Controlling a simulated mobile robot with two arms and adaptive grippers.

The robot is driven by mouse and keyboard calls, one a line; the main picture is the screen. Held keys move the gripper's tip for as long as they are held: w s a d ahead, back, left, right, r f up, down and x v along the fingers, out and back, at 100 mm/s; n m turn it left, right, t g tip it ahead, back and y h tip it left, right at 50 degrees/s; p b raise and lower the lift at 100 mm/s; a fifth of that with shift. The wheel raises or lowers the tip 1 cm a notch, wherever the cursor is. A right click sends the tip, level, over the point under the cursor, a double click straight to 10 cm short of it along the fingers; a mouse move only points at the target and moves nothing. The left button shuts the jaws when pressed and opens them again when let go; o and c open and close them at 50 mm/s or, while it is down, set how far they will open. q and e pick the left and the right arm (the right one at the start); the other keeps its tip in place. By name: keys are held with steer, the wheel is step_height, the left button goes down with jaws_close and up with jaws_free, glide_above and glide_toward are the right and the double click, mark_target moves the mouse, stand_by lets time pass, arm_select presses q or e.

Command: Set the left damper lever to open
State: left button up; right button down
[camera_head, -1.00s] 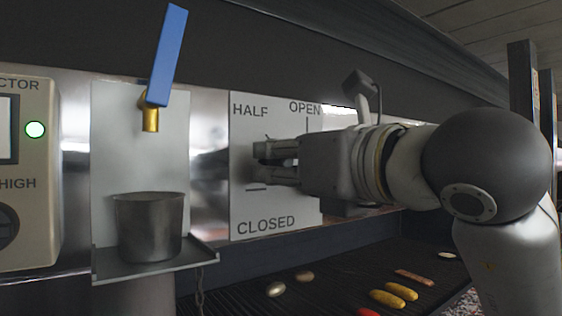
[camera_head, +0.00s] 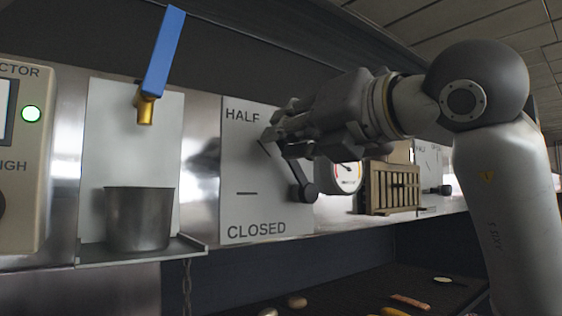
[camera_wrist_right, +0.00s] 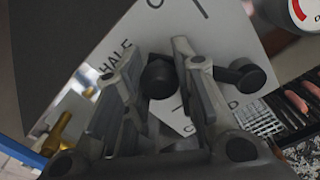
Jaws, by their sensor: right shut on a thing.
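The left damper plate (camera_head: 238,170) shows HALF at its upper left and CLOSED at its bottom; my right gripper hides the OPEN label in the head view. The dark lever (camera_head: 297,173) runs up and left from its round hub toward the gripper, near the HALF mark. My right gripper (camera_head: 273,127) is shut on the lever's end. In the right wrist view, the black knob (camera_wrist_right: 159,79) sits between the fingers of my right gripper (camera_wrist_right: 153,58), with the hub to its right. My left gripper is not in view.
A metal cup (camera_head: 139,220) stands on a small shelf under a tap with a blue handle (camera_head: 164,52). A dark grill with food lies below.

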steer(key=w+d+r+m+b, duration=0.2)
steer(key=w+d+m+b, duration=0.1)
steer(key=d+m, duration=0.2)
steer(key=shift+w+m, duration=0.3)
steer(key=shift+m, duration=0.9)
steer(key=c, duration=1.1)
jaws_free()
steer(key=shift+c, duration=0.2)
steer(key=v, duration=1.2)
